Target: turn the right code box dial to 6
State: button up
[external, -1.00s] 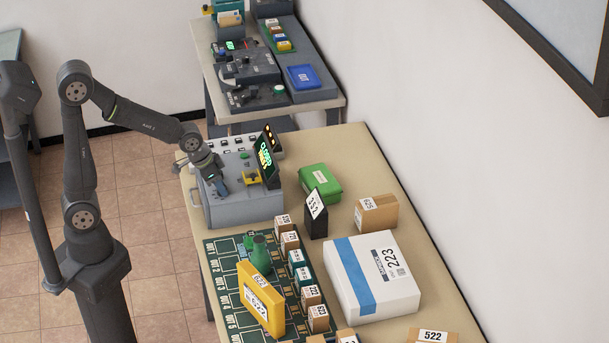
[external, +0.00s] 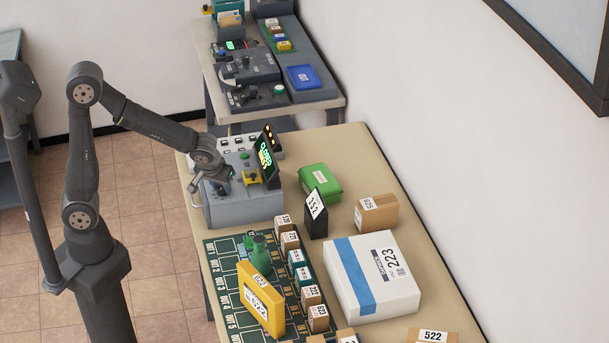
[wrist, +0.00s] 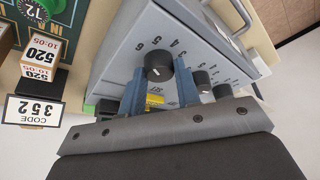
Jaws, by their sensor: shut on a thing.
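The grey code box (external: 245,208) stands at the far end of the table. In the wrist view its panel (wrist: 175,35) bears a round black dial (wrist: 155,73) with printed numbers around it, 6 at its upper left and 5, 4 and 3 further right. My gripper (wrist: 160,68) has its blue fingers on either side of this dial and is shut on it. Where the dial's pointer stands is too small to tell. More black knobs (wrist: 201,79) sit to the right. In the external view my gripper (external: 224,184) is over the box's top and hides the dial.
A lit display (external: 264,155) stands upright at the box's right. A yellow part (external: 252,177) is close to my gripper. A green case (external: 320,181) and a black block (external: 315,222) stand to the right. A green mat (external: 222,262) with boxes lies in front.

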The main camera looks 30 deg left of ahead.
jog(key=shift+n+y, duration=0.4)
jog(key=shift+n, duration=0.8)
jog(key=o, duration=1)
jog(key=v, duration=1.7)
jog(key=shift+w+d+r, duration=0.15)
jog(key=shift+d+r, duration=0.05)
jog(key=shift+r, duration=0.1)
